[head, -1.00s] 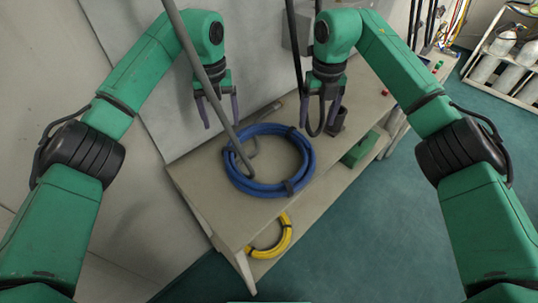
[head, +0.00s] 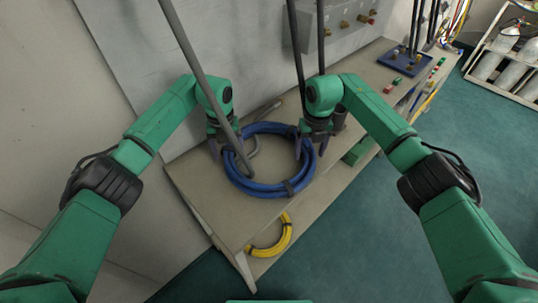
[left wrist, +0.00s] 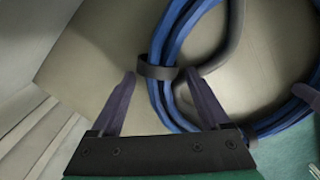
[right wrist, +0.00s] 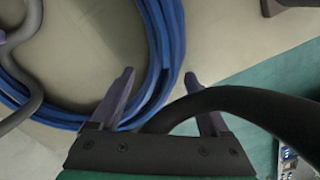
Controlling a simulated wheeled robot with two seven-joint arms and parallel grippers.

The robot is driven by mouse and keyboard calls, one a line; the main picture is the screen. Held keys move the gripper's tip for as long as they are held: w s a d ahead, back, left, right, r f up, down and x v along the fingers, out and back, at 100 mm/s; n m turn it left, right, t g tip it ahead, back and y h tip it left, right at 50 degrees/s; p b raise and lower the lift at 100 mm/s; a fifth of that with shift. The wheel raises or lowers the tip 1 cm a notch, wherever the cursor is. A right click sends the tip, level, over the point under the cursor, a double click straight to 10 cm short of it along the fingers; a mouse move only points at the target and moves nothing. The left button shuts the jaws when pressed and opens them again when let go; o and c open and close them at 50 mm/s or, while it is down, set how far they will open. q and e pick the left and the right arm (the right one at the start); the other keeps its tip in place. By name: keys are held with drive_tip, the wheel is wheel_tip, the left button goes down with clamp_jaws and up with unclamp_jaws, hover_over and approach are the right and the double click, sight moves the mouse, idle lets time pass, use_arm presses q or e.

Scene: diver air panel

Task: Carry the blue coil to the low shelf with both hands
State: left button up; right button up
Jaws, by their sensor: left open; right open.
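The blue coil (head: 262,188) lies flat on the bench top, bound with dark straps. My left gripper (head: 221,150) is open at the coil's left side; in the left wrist view the coil (left wrist: 163,50) and a strap show between its open fingers (left wrist: 160,85). My right gripper (head: 311,153) is open at the coil's right side; in the right wrist view the coil (right wrist: 165,50) runs between its fingers (right wrist: 158,85). Whether the fingers touch the coil cannot be told. The low shelf (head: 312,207) is below the bench top and holds a yellow coil (head: 283,238).
A grey hanging hose (head: 196,58) crosses in front of my left gripper and curls inside the blue coil. A dark hose (head: 298,50) hangs by my right gripper. A green box (head: 359,151) sits at the right on the low shelf. A blue tray (head: 405,62) stands at the bench's far end.

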use_arm(q)
clamp_jaws()
use_arm(e)
clamp_jaws()
use_arm(q)
drive_tip(key=shift+r, duration=0.2)
use_arm(e)
drive_tip(key=shift+r, duration=0.15)
idle(0.8)
